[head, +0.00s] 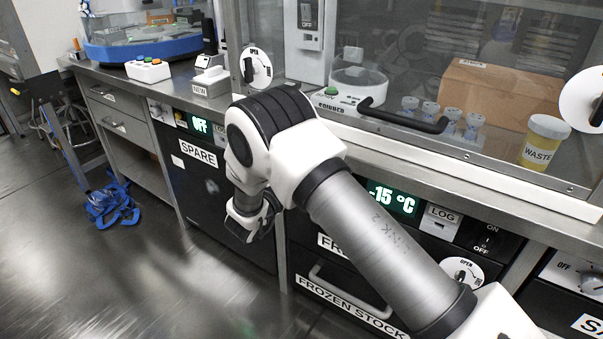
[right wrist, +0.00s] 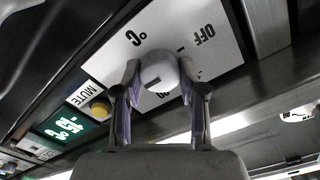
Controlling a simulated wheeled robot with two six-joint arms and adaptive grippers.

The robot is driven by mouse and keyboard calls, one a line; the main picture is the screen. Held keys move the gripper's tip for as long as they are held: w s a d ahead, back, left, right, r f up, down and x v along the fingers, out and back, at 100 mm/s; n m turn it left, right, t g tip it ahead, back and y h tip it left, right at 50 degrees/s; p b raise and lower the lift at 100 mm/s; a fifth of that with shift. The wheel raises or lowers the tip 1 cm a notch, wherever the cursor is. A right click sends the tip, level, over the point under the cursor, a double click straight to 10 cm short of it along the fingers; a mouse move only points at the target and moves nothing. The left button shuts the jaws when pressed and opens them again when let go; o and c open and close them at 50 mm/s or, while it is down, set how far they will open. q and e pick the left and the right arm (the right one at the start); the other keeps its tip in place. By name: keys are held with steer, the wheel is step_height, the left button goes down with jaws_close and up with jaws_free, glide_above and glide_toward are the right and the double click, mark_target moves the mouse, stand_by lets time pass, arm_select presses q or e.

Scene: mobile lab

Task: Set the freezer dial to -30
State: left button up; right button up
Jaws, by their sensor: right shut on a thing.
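The freezer dial (right wrist: 159,73) is a white round knob with a dark mark on its face. It sits on a white scale plate (right wrist: 217,62) marked °C and OFF, seen turned over in the right wrist view. My right gripper (right wrist: 158,78) is shut on the knob, one finger on each side. The fingers and knob hide part of the scale, so I cannot read the setting. In the head view the freezer display (head: 393,199) reads -15 °C in green. My right arm hides the dial there. My left gripper is not in view.
A yellow button (right wrist: 100,108) beside a MUTE label and a green display (right wrist: 63,127) lie near the knob. The SPARE unit (head: 197,153), display OFF, stands to the left. The freezer drawer handle (head: 345,292) is below. A hood handle (head: 403,117) juts out above.

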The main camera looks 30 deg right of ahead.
steer(key=o, duration=1.1)
steer(key=shift+o, duration=0.2)
steer(key=v, duration=0.7)
steer(key=shift+a, duration=0.25)
steer(key=shift+s+f, duration=0.1)
steer(key=shift+f, duration=0.05)
